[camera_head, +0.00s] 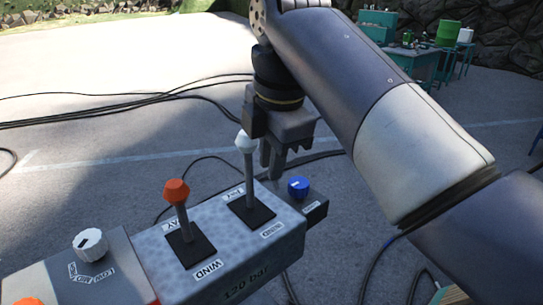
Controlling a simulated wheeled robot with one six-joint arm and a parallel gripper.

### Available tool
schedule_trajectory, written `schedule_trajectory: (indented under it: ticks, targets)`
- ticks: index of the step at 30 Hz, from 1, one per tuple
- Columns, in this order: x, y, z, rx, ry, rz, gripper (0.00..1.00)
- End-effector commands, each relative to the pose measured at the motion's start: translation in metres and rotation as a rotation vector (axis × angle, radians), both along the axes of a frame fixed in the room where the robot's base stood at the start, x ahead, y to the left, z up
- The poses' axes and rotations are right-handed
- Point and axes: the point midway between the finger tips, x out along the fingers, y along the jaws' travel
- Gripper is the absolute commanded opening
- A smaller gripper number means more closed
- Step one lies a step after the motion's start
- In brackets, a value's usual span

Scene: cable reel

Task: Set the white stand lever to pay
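The white lever (246,146) has a white round knob on a grey shaft. It rises from a black slot plate on the grey control box (222,266), roughly upright with a slight lean. Its far label reads "PAY", partly hidden by the shaft, and its near label reads "WIND". My gripper (270,163) points down just right of and behind the white knob and shaft. Whether it touches the lever is unclear. The fingers partly overlap from this angle, so their gap is hard to judge.
An orange-knobbed lever (177,193) stands left of the white one. A white dial (90,243) sits farther left. A blue knob (298,188) on a small dark box is close to the gripper's right. Black cables (120,111) lie on the ground behind.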

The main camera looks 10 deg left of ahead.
Motion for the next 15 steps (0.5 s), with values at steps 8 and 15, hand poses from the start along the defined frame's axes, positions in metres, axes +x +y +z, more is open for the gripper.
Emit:
schedule_trajectory:
  ticks: [8,15]
  targets:
    - [0.0001,-0.0002,0.0001,0.0,0.0,0.0,0.0]
    - [0.0001,-0.0002,0.0001,0.0,0.0,0.0,0.0]
